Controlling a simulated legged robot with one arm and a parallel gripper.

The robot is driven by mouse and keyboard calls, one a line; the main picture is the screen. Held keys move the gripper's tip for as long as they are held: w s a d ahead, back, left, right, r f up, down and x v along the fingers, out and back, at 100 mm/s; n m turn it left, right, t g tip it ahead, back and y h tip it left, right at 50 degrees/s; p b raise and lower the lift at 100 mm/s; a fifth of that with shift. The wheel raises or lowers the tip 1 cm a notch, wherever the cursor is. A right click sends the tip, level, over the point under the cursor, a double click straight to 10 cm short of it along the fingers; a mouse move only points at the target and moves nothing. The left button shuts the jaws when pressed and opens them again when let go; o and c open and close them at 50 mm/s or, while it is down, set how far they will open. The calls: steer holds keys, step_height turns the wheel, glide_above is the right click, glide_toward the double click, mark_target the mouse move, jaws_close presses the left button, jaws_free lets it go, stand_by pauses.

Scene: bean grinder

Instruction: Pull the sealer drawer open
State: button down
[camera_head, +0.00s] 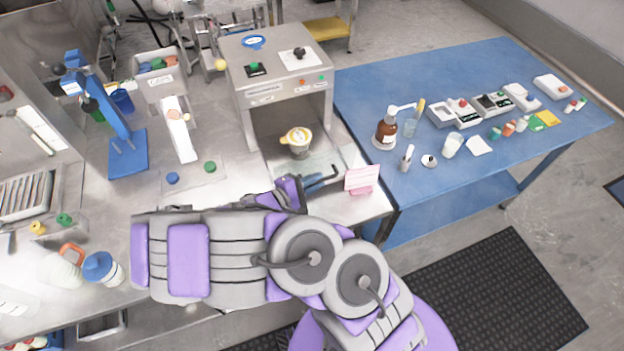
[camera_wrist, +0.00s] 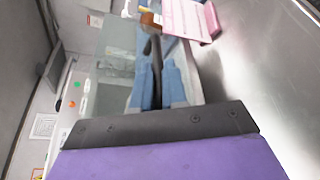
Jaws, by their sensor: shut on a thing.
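The sealer (camera_head: 275,85) is a boxy metal machine with green, orange and black controls on its top and front. A cup with a yellow rim (camera_head: 296,139) sits inside its open front. The drawer (camera_head: 285,165) shows as a pale plate at the base of the opening. Its dark handle (camera_head: 328,174) projects at the front, and it also shows in the wrist view (camera_wrist: 152,48). My gripper (camera_head: 316,184) is at the handle, with its blue fingers (camera_wrist: 159,88) closed around it. My arm hides part of the drawer's front. How far the drawer is out is hard to tell.
A pink sign (camera_head: 362,180) stands just right of my gripper on the metal counter (camera_head: 225,130). A blue table (camera_head: 365,95) with bottles and small devices is to the right. A blue stand (camera_head: 127,152) and a white scoop-like item (camera_head: 181,140) are to the left.

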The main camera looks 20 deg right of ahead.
steer(key=shift+d+r, duration=0.1)
steer(key=shift+r, duration=0.05)
steer(key=c, duration=1.4)
jaws_free()
steer(key=shift+c, duration=0.2)
steer(key=p+v, duration=0.3)
steer(key=v, duration=1.4)
steer(key=shift+a, duration=0.2)
steer(key=shift+s, duration=0.1)
